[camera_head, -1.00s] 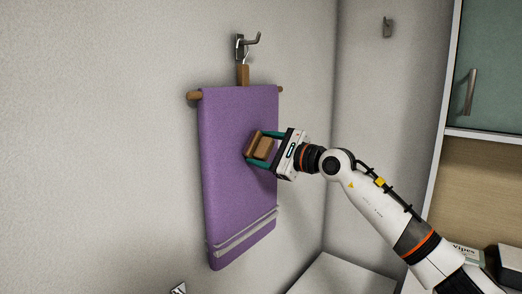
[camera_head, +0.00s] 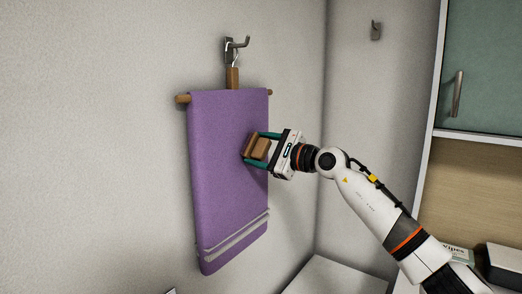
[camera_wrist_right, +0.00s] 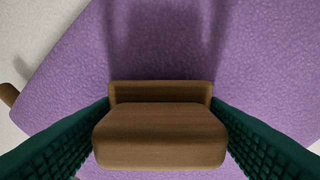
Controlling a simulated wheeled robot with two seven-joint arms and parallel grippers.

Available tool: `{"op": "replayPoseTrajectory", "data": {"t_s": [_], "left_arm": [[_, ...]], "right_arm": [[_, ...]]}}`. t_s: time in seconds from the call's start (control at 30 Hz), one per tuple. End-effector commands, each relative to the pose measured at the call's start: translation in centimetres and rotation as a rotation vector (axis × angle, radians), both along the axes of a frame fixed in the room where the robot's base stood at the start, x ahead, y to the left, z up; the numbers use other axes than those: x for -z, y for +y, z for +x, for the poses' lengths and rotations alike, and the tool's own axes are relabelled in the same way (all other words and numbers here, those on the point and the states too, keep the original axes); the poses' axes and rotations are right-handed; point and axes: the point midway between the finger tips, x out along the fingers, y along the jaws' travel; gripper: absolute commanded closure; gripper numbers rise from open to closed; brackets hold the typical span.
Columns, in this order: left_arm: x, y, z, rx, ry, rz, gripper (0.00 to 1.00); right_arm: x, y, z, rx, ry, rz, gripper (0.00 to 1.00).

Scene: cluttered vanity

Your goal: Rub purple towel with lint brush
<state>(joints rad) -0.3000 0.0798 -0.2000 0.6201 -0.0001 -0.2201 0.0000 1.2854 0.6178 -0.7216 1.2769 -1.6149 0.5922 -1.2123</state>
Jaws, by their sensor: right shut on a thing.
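The purple towel (camera_head: 222,170) hangs over a wooden hanger bar (camera_head: 183,99) on a wall hook (camera_head: 236,45). It has pale stripes near its lower edge. My right gripper (camera_head: 260,150) is in front of the towel's right half, shut on the wooden lint brush (camera_head: 254,147). In the right wrist view the brush (camera_wrist_right: 160,130) sits between the green fingers, with the towel (camera_wrist_right: 250,60) right behind it. The brush's far side faces the towel; whether it touches cannot be told. My left gripper is not in view.
A second hook (camera_head: 376,30) is on the right wall. A green cabinet (camera_head: 486,70) with a handle hangs at the right. A wipes box (camera_head: 456,254) stands below it beside a white surface (camera_head: 335,277). The wall left of the towel is bare.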

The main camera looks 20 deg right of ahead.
Motion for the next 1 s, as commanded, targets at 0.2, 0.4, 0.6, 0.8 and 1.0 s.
{"op": "replayPoseTrajectory", "data": {"t_s": [0.2,0.4,0.6,0.8,1.0], "left_arm": [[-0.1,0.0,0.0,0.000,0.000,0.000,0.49],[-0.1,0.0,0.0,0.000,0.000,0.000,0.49],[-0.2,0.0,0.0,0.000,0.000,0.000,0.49],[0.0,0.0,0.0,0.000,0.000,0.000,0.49],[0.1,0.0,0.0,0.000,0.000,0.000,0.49]], "right_arm": [[0.1,1.0,-0.7,-0.004,0.001,-0.002,0.63],[0.1,1.8,-1.3,-0.004,0.000,-0.003,0.63],[0.1,2.4,-1.7,-0.004,0.000,-0.001,0.63],[0.1,3.2,-2.4,-0.006,0.000,-0.001,0.63],[0.1,3.7,-2.8,-0.005,0.001,-0.001,0.63]]}}
